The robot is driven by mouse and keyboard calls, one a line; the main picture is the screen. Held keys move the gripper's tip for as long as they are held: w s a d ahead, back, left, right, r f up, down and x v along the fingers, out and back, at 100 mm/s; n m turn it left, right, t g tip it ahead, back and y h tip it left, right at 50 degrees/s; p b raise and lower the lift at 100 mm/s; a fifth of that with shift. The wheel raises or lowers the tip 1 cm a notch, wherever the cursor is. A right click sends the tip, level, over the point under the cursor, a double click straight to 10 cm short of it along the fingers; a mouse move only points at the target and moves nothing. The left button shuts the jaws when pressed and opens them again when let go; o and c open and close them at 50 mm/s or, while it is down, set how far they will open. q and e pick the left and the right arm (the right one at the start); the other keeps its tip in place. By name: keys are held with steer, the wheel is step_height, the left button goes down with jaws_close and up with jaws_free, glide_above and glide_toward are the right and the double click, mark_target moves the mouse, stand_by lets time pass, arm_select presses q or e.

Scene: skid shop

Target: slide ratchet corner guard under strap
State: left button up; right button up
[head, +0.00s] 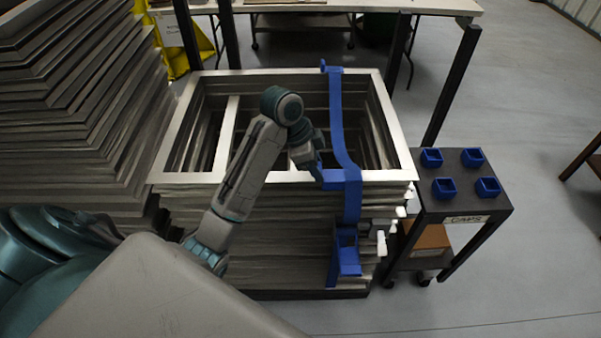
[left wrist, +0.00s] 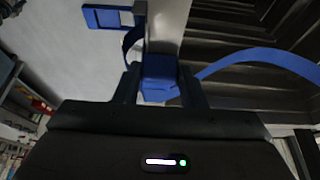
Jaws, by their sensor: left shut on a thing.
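A blue strap (head: 337,120) runs over the stack of metal frames (head: 270,215), across the opening and down the near side. The blue ratchet (head: 346,258) hangs low on that side. My left gripper (head: 318,172) is shut on a blue corner guard (head: 336,180) at the stack's near top edge, beside the strap. In the left wrist view the guard (left wrist: 158,75) sits between both fingers. There the strap (left wrist: 255,62) bows up to the right of it and the ratchet (left wrist: 108,16) shows at upper left. I cannot tell whether the guard's far part lies under the strap. My right gripper is out of view.
White tabs (head: 381,244) stick out of the stack's right side. More stacked frames (head: 80,100) stand close at left. A workbench (head: 355,5) is behind.

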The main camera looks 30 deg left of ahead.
mark_target(340, 175)
arm_select(q)
steer(key=shift+w+d+p, duration=0.35)
steer(key=shift+w+d, duration=0.05)
steer(key=shift+d, duration=0.35)
steer(key=shift+w+d+p, duration=0.3)
steer(key=shift+w+d, duration=0.25)
steer(key=shift+d, duration=0.4)
steer(key=shift+w+d+p, duration=0.2)
steer(key=shift+p, duration=0.4)
steer(key=o, duration=0.7)
steer(key=shift+o, duration=0.5)
